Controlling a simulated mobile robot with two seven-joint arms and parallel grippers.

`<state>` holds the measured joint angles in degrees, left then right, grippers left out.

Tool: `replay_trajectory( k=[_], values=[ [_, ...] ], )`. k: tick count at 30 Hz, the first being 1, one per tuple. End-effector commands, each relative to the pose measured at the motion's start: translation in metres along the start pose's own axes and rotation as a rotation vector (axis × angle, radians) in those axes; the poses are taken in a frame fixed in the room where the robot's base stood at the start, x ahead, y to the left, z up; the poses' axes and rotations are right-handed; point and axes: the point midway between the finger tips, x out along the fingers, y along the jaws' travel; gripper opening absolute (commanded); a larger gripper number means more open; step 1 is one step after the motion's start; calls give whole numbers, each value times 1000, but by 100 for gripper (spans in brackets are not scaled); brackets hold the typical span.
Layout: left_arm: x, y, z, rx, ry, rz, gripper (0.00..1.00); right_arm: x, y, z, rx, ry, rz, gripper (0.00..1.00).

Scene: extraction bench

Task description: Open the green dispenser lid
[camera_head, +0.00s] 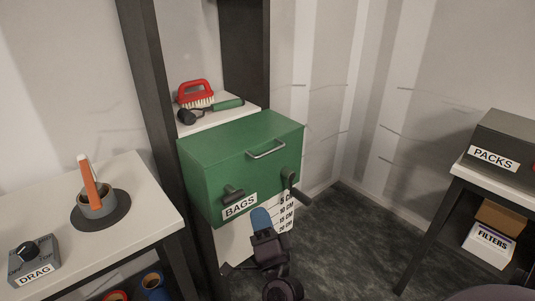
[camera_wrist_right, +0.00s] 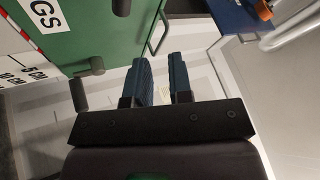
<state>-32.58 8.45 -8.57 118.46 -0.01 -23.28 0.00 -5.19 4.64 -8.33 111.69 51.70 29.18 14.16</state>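The green dispenser (camera_head: 235,165), labelled BAGS, stands in the middle of the head view, its lid down. A silver bar handle (camera_head: 266,150) sits on the lid near its upper front; it also shows in the right wrist view (camera_wrist_right: 157,36). Two black latch handles are on the front, one at left (camera_head: 232,194) and one at right (camera_head: 297,188). My right gripper (camera_head: 261,220) is below the dispenser's front, apart from both latches. In the right wrist view its blue fingers (camera_wrist_right: 160,72) stand apart with nothing between them. My left gripper is out of view.
A red brush (camera_head: 195,92) and a green-handled tool (camera_head: 215,109) lie on a white shelf behind the dispenser. A left table (camera_head: 150,190) holds an orange-handled tool in a grey holder and a DRAG box. A dark PACKS box (camera_head: 505,140) is at right.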

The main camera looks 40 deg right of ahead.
Motion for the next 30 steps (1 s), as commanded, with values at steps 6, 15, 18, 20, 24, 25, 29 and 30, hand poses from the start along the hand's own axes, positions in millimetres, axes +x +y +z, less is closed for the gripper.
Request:
replay_trajectory(
  k=[6,15,18,20,24,25,29,30],
  values=[
    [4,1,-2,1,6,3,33,46,-8,-20,395,336,0,20],
    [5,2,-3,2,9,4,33,63,-5,-29,560,482,26,20],
    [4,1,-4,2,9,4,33,73,-4,-34,559,482,24,20],
    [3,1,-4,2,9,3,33,81,-3,-38,560,482,23,20],
    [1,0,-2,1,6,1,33,102,0,-48,557,480,22,20],
    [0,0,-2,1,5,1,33,107,1,-50,558,480,23,20],
    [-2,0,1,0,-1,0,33,126,5,-59,557,479,23,20],
    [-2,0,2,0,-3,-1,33,131,5,-62,557,479,23,20]
  ],
)
